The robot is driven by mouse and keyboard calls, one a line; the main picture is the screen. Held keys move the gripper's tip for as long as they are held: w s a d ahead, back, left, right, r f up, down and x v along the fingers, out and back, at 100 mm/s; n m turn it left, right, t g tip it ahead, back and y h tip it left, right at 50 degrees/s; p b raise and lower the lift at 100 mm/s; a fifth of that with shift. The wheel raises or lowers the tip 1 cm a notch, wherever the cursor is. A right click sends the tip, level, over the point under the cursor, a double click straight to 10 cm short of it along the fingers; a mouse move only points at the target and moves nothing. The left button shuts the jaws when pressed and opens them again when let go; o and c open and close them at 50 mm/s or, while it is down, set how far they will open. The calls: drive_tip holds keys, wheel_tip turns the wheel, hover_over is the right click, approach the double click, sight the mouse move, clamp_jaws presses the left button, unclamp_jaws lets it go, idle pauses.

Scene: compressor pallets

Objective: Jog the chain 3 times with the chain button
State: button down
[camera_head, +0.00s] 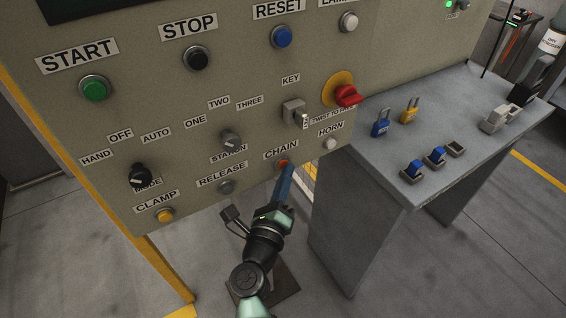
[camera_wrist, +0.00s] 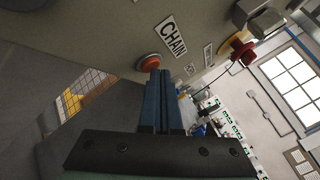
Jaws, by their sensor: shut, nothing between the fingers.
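The chain button (camera_head: 283,163) is a small orange-red button under the CHAIN label, on the lower part of the beige control panel (camera_head: 100,200). My gripper (camera_head: 284,170) is shut and empty, with its blue fingers pointing up at the button. In the wrist view the chain button (camera_wrist: 149,62) shows as an orange disc in a ring, just beyond the tips of my gripper (camera_wrist: 160,74). The fingertips are at or very near the button's face and hide part of it. I cannot tell whether they press it.
The release button (camera_head: 226,187) and the horn button (camera_head: 330,144) flank the chain button. The red emergency stop (camera_head: 347,96) and the key switch (camera_head: 294,113) are above. A grey table (camera_head: 385,185) with padlocks stands close on the right.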

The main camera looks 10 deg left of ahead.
drive_tip(key=shift+s+d, duration=0.55)
drive_tip(key=shift+s, duration=0.25)
drive_tip(key=s+d, duration=0.2)
drive_tip(key=s, duration=0.1)
drive_tip(key=s+d, duration=0.1)
drive_tip(key=shift+s+d, duration=0.25)
drive_tip(key=shift+s, duration=0.15)
idle(0.8)
